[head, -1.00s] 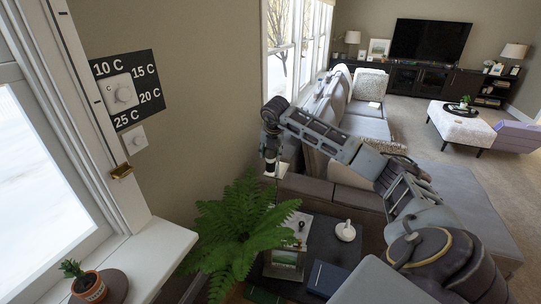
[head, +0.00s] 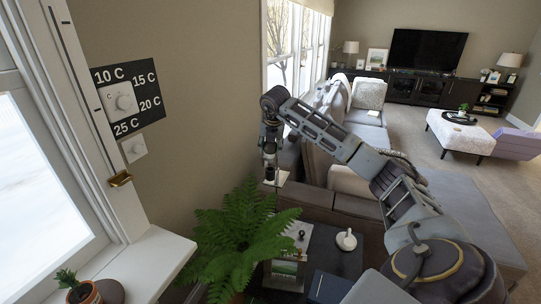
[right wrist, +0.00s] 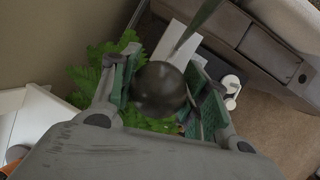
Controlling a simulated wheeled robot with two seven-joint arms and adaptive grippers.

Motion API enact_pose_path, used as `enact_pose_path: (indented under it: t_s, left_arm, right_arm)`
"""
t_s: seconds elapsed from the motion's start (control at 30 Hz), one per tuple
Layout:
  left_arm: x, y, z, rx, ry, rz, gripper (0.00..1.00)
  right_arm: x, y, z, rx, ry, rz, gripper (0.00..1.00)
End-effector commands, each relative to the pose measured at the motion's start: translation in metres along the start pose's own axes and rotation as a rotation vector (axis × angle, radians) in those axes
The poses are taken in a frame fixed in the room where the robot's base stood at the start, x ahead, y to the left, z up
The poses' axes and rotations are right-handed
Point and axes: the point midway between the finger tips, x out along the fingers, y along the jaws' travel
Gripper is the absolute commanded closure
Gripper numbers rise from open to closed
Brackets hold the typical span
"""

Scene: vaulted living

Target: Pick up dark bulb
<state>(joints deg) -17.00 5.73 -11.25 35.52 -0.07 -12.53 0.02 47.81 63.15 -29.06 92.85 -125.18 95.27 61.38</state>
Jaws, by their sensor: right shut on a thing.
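The dark bulb (right wrist: 160,90) is a round, glossy, dark ball in the right wrist view, between the two finger pads of my right gripper (right wrist: 165,98). In the head view my right gripper (head: 269,172) points down, held above the side table and fern, near the wall. It is shut on the bulb. In the head view the bulb is small and dark between the fingers, hard to make out. My left gripper is not in view.
A green fern (head: 243,228) stands below the gripper. A dark side table (head: 325,250) holds a white pot (head: 346,240) and a picture. A grey sofa (head: 345,210) is behind. A white windowsill (head: 150,262) with a small potted plant (head: 82,288) is at left.

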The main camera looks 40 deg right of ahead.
Motion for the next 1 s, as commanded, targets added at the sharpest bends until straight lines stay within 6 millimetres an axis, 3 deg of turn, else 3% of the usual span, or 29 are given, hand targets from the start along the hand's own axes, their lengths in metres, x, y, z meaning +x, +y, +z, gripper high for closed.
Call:
enact_pose_path:
  t_s: [0.4, 1.0]
  left_arm:
    - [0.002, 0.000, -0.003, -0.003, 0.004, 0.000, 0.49]
    - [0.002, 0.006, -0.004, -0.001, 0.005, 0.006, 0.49]
  right_arm:
    - [-0.034, 0.005, 0.014, 0.000, 0.000, 0.000, 0.78]
    - [-0.038, 0.005, 0.015, -0.001, 0.001, -0.001, 0.78]
